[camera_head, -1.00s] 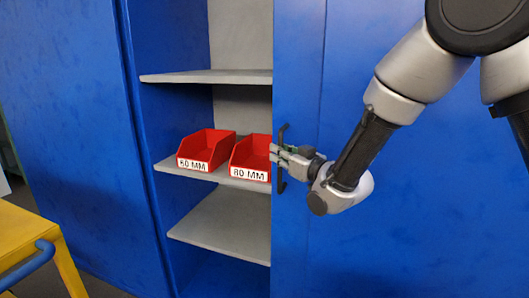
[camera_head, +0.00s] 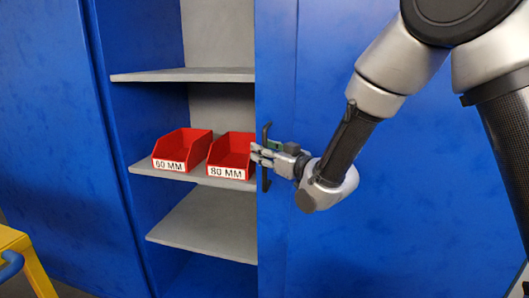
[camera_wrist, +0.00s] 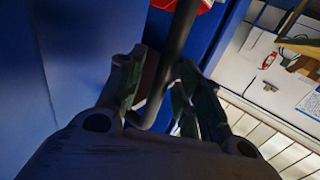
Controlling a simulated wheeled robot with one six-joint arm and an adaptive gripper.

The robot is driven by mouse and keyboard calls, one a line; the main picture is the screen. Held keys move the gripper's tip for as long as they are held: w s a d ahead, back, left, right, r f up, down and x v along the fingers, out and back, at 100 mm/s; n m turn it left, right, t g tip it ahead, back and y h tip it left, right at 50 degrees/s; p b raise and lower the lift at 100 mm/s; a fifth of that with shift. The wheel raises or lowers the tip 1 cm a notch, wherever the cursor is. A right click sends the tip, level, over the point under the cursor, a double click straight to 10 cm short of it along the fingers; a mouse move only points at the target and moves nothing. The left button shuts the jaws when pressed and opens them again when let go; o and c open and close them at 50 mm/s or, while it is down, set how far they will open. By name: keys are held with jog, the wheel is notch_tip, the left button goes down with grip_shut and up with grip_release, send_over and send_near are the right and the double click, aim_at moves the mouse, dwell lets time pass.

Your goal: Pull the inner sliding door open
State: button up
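The blue sliding door (camera_head: 345,215) covers the right part of a blue cabinet, and its left edge stands beside an open shelf bay. A dark upright bar handle (camera_head: 265,176) is on the door near that edge. My gripper (camera_head: 258,155) reaches in from the right at handle height. In the wrist view its two fingers (camera_wrist: 162,75) are drawn in on either side of the dark handle (camera_wrist: 182,30), closed around it. The handle's lower end bends toward a blue surface at the left. The exact finger contact is partly hidden.
Grey shelves (camera_head: 185,75) fill the open bay. Two red bins sit on the middle shelf, one labelled 60 MM (camera_head: 170,165) and one labelled 80 MM (camera_head: 226,171), close to the door edge. A yellow object with a blue bar (camera_head: 22,250) stands at lower left.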

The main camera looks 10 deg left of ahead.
jog(key=v, duration=0.7)
jog(key=shift+s+d, duration=0.2)
